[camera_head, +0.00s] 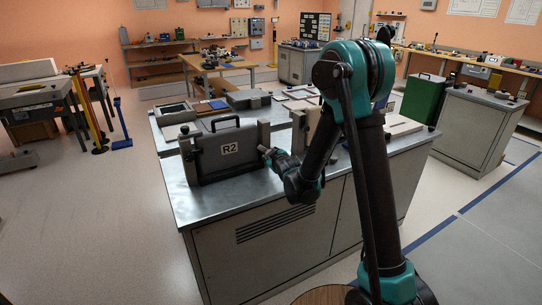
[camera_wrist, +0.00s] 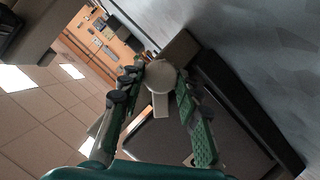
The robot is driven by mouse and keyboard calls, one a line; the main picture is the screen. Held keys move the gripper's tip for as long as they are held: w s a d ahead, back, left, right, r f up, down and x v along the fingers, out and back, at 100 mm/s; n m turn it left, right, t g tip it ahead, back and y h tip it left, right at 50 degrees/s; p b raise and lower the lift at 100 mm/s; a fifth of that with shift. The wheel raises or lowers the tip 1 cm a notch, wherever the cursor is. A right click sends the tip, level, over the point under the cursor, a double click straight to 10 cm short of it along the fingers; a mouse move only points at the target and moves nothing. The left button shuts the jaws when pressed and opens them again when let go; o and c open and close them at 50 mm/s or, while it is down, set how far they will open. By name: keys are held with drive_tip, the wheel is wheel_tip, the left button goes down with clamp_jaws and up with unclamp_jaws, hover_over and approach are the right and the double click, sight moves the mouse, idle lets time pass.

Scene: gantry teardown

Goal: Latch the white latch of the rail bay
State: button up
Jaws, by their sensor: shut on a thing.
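The rail bay (camera_head: 191,158) stands on the metal-topped bench and holds a dark grey module (camera_head: 217,147) with a top handle and an R2 label. In the wrist view, the white latch (camera_wrist: 161,76) is a pale round head with a short tab. It sits between the green fingers of my gripper (camera_wrist: 162,84), which are shut on it. In the head view, my gripper (camera_head: 268,152) is at the right post of the bay, beside the module's right edge. The latch's pivot is hidden, and its exact angle is hard to tell.
The bench top (camera_head: 203,203) is clear in front of the module. A pale upright block (camera_head: 301,124) stands just right of the bay, partly behind my arm. Flat trays and a grey box (camera_head: 249,98) lie behind. A green cabinet (camera_head: 424,98) stands at right.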

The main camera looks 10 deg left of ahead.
drive_tip(key=n, duration=0.1)
drive_tip(key=n+t, duration=0.1)
drive_tip(key=shift+s+a+f+n+h, duration=0.1)
drive_tip(key=shift+a+n+h, duration=0.05)
drive_tip(key=shift+n+h, duration=0.25)
drive_tip(key=shift+f+n+t+h, duration=0.1)
drive_tip(key=shift+n+t+h, duration=0.3)
drive_tip(key=shift+n+t, duration=1.05)
drive_tip(key=shift+n+g, duration=0.25)
drive_tip(key=shift+n, duration=0.2)
drive_tip(key=o, duration=1.2)
drive_tip(key=shift+c, duration=0.2)
